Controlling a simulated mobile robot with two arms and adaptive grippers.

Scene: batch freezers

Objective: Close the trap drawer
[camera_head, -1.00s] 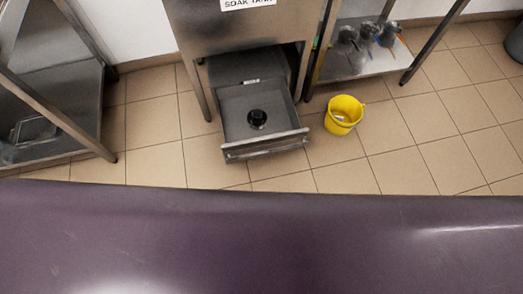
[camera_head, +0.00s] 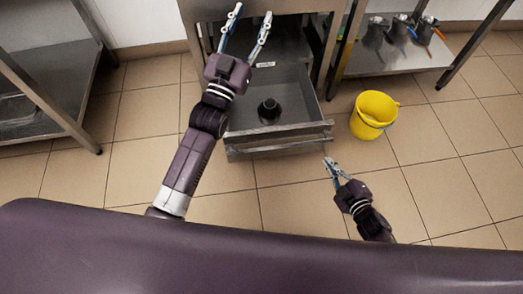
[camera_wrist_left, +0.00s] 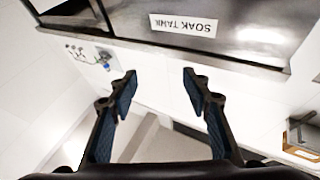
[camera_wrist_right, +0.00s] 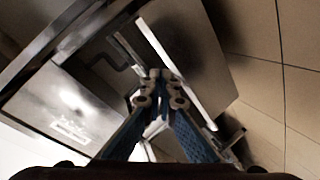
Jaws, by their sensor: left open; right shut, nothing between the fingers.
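The trap drawer (camera_head: 300,88) is a grey metal drawer pulled out under the soak tank. A dark round fitting (camera_head: 268,110) stands on its floor. Its front panel (camera_head: 280,140) faces me. My left gripper (camera_head: 251,14) is open and empty, up in front of the tank at the drawer's left. In the left wrist view its spread fingers (camera_wrist_left: 158,80) show below the soak tank label (camera_wrist_left: 182,24). My right gripper (camera_head: 329,162) is shut and empty, just in front of the drawer's right front corner; I cannot tell if it touches. Its closed fingertips show in the right wrist view (camera_wrist_right: 160,78).
A yellow bucket (camera_head: 374,115) stands on the tiles right of the drawer. A metal shelf (camera_head: 395,60) with several jugs is behind it. A steel table (camera_head: 45,75) stands at the left. The tiled floor before the drawer (camera_head: 285,180) is mostly clear.

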